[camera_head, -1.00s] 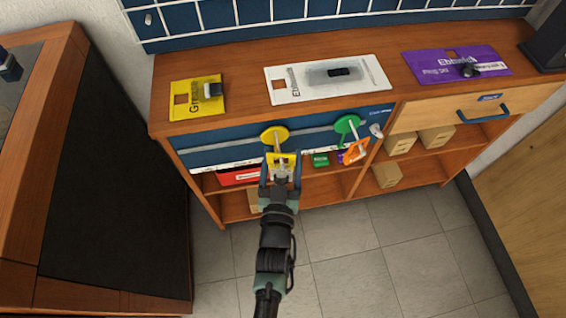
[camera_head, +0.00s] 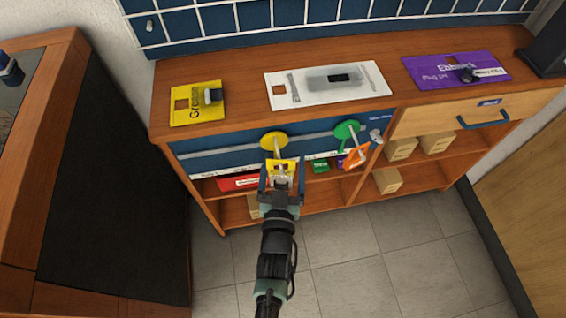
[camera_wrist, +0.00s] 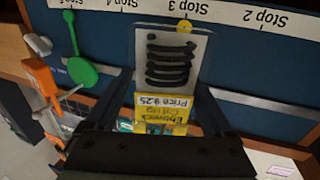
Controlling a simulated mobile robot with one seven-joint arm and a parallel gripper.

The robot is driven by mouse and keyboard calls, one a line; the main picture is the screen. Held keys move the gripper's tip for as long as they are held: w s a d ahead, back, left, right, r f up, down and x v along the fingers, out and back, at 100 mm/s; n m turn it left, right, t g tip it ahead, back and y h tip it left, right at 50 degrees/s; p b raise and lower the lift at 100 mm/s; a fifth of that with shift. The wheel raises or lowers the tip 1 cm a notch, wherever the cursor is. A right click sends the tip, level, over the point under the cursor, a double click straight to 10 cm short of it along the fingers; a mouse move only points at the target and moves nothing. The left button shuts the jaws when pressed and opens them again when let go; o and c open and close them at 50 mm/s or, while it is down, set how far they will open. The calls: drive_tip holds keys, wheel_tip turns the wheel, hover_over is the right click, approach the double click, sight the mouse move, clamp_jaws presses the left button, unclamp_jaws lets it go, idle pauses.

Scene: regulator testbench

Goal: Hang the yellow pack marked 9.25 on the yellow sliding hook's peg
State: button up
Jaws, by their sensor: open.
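The yellow pack marked 9.25 (camera_wrist: 166,108) has a grey-white panel with a dark coil and a yellow price label. It appears inverted in the wrist view. In the head view the pack (camera_head: 281,166) is just below the yellow sliding hook (camera_head: 273,140). The hook's yellow disc also shows at the pack's far end in the wrist view (camera_wrist: 184,26). My gripper (camera_head: 281,174) is open, with its fingers on either side of the pack; gaps show beside it in the wrist view (camera_wrist: 164,82). Whether the peg passes through the pack's hole cannot be told.
The green sliding hook (camera_head: 346,130) is on the same rail to the right, with an orange pack (camera_head: 356,156) near it. Red (camera_head: 240,182) and green (camera_head: 320,165) items are on the shelf behind. The wooden cabinet top (camera_head: 245,92) carries flat boards. Tiled floor is clear in front.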

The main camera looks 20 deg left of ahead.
drive_tip(key=shift+a+r, duration=0.1)
drive_tip(key=shift+a, duration=0.25)
drive_tip(key=p+v, duration=0.2)
drive_tip(key=v, duration=1.1)
drive_tip(key=shift+d+p, duration=0.3)
